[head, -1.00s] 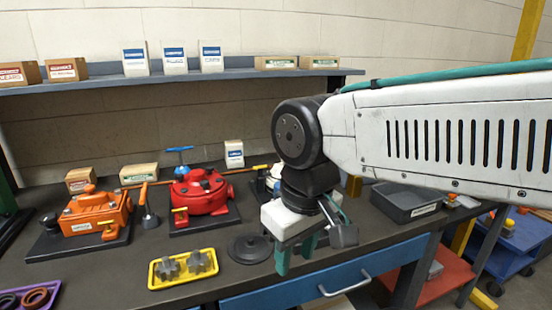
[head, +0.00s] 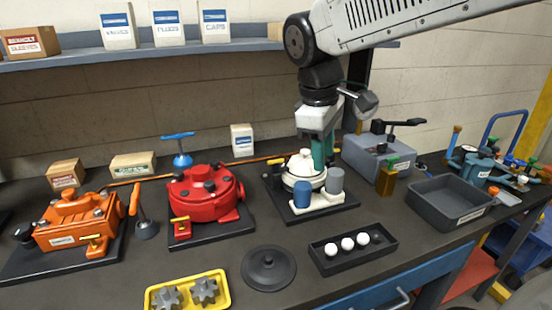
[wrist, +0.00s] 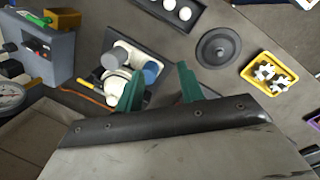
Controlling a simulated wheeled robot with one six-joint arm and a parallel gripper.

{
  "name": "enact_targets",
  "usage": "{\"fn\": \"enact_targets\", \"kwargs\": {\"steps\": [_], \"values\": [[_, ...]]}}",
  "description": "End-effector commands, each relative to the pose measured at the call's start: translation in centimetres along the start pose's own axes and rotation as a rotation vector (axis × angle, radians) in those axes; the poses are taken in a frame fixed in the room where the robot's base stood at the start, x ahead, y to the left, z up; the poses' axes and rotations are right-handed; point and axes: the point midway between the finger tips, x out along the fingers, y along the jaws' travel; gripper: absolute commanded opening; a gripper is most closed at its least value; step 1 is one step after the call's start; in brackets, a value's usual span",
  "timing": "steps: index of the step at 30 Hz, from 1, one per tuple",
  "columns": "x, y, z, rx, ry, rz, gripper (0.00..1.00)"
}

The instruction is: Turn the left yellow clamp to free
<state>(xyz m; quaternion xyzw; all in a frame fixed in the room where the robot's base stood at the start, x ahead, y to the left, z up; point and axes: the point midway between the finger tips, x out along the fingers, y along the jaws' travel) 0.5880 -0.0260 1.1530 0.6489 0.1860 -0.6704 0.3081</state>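Yellow clamps show in the head view. One yellow clamp (head: 97,243) is at the front right of the orange motor (head: 75,222). Another yellow clamp (head: 180,226) is at the left front of the red motor (head: 206,191). A small yellow piece (head: 275,161) shows at the back left of the white motor (head: 305,170). My gripper (head: 321,163) points down behind and above the white motor, well right of the red one. In the wrist view its teal fingers (wrist: 160,72) are spread, with nothing held between them. The clamps' exact turn is too small to tell.
A black tray with white balls (head: 347,243), a black disc (head: 268,268) and a yellow gear tray (head: 220,278) lie in front. A grey machine (head: 380,155) and a grey bin (head: 450,200) stand right. A shelf (head: 70,60) overhangs the back. Bare tabletop lies front left.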

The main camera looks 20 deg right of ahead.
Motion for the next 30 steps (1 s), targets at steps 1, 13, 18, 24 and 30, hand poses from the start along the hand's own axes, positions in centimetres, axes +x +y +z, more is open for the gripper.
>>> {"fn": "enact_targets", "kwargs": {"steps": [1, 13, 18, 24, 30], "values": [[0.2, 1.4, -2.4, -0.092, -0.026, 0.008, 0.38], [4.1, 8.2, -17.8, -0.746, -0.190, 0.061, 0.38], [5.2, 8.9, -20.1, -0.845, -0.217, 0.064, 0.38], [7.4, 9.3, -19.9, -0.860, -0.223, 0.063, 0.38], [10.6, 9.7, -19.4, -0.858, -0.222, 0.062, 0.38]]}}
